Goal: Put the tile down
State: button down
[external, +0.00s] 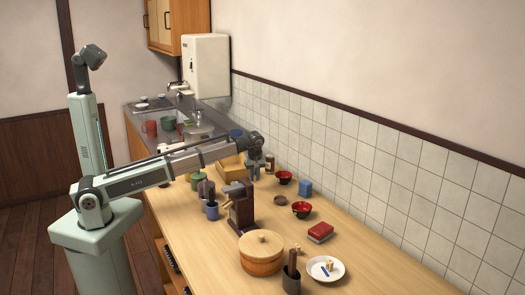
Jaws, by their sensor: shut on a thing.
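My gripper (254,175) is over the far part of the wooden table, pointing down, beside a yellow box. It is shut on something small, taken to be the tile. The tile itself is too small and too hidden between the fingers to make out. I cannot tell whether it touches the table.
Near the gripper stand a yellow box (231,167), a dark jar (269,163), a red bowl (285,178) and a blue block (305,188). A brown wooden device (241,208), lidded tub (262,258) and white plate (337,272) stand nearer. The table's right front (390,275) is clear.

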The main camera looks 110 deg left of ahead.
notch_tip(320, 180, up, 6)
jog(key=shift+f, duration=0.1)
jog(key=w+d+m, duration=0.2)
jog(key=w+d, duration=0.6)
jog(key=d, duration=0.3)
jog(key=w+d+m, duration=0.2)
jog(key=w+d, duration=0.6)
jog(key=d, duration=0.4)
jog(key=r+m+t, duration=0.1)
jog(key=m+t, duration=0.2)
jog(key=m, duration=1.3)
send_over(323, 273)
jog(key=shift+h, duration=0.4)
jog(key=shift+s+d+f, duration=0.15)
jog(key=shift+f, duration=2.25)
jog(key=shift+s+d+f, duration=0.1)
jog(key=shift+s+f, duration=0.05)
jog(key=shift+f, duration=2.2)
jog(key=shift+f, duration=0.1)
